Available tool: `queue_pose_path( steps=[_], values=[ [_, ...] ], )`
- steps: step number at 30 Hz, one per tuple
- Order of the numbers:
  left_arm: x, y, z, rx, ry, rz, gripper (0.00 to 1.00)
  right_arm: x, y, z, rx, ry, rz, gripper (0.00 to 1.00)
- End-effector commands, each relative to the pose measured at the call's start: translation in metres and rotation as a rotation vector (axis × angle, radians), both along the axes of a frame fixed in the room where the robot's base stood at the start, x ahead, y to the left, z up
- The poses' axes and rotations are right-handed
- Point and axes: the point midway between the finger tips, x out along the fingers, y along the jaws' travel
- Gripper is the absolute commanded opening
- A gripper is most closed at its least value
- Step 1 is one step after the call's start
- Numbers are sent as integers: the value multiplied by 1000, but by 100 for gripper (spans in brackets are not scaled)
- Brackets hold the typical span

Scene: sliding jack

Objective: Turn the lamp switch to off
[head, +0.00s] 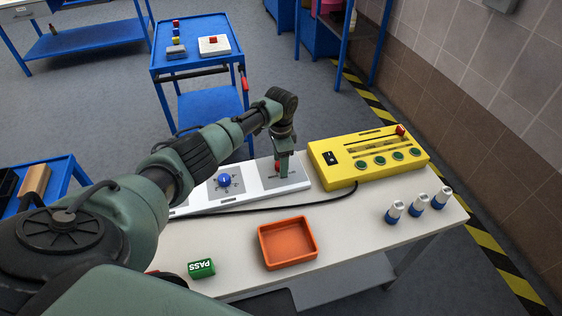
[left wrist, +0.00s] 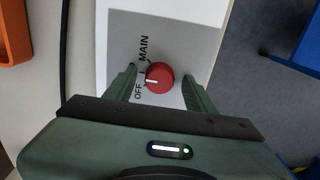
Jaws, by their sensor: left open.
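A round red knob (left wrist: 160,77) sits on a pale panel between the printed words OFF and MAIN, both on its left in the left wrist view. Its white mark points left, close to the word OFF. No label naming a lamp is readable. My left gripper (head: 282,166) is above this panel, pointing down; the red knob (head: 277,166) is partly hidden behind it. In the left wrist view my left gripper (left wrist: 159,82) is open, one finger on each side of the knob; contact is unclear. My right gripper is not in view.
A blue dial (head: 224,180) is left of the red knob on the white panel. A yellow box (head: 368,157) with green buttons is on the right. An orange tray (head: 287,243), a green PASS block (head: 201,268) and blue-white bottles (head: 418,205) are on the table.

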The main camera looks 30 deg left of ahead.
Motion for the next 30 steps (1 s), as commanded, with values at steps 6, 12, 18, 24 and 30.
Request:
queue_pose_path(
  steps=[6,12,18,24,30],
  values=[
    [0,0,-1,0,0,-1,55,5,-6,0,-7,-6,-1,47],
    [0,0,-1,0,0,-1,5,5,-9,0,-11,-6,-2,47],
    [0,0,0,0,0,5,0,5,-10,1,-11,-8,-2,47],
    [0,-1,1,-2,1,58,0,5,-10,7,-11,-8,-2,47],
    [-1,-1,2,-3,2,184,0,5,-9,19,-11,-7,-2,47]
  ],
)
